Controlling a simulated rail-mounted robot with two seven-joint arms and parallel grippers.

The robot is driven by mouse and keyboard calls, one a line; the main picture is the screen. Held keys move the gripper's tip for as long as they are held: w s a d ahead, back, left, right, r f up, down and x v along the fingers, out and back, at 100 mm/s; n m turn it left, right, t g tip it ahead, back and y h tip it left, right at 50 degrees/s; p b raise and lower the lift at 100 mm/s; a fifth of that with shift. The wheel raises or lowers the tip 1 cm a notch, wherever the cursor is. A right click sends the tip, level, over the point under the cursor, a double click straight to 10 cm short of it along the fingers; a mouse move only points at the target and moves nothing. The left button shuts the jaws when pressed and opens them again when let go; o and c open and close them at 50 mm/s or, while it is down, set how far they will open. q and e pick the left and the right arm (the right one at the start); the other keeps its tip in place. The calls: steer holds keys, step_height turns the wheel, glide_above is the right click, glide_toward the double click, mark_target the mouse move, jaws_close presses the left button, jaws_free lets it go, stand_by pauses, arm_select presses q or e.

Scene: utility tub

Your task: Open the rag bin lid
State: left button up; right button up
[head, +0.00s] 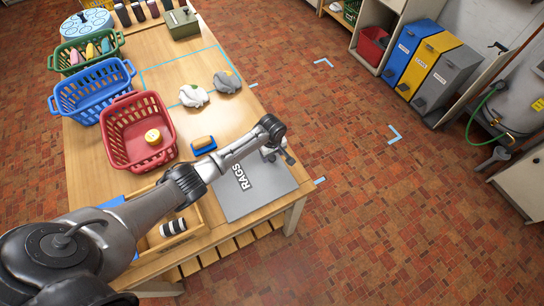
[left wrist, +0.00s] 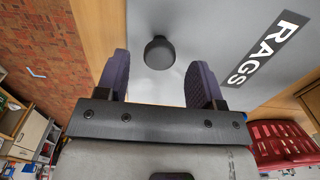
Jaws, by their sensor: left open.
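The rag bin lid (head: 252,199) is a flat grey panel marked RAGS, lying flat at the near right corner of the wooden table. In the left wrist view the grey lid (left wrist: 215,35) fills much of the upper part, with a dark round knob (left wrist: 160,53) standing on it. My left gripper (head: 277,153) is over the lid's far right corner. In the left wrist view its two fingers (left wrist: 159,80) are apart and empty, with the knob ahead of the gap between them. In the head view my wrist partly hides the knob area. My right gripper does not show.
A sponge on a blue tray (head: 203,147) lies just beyond the lid. A red basket (head: 117,122) holds a yellow round item. Two crumpled cloths (head: 194,96) lie farther back. A wooden tray (head: 201,212) is left of the lid. The floor to the right is clear.

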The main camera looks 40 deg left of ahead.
arm_select(q)
steer(key=shift+f, duration=1)
steer(key=shift+c, duration=0.4)
jaws_close()
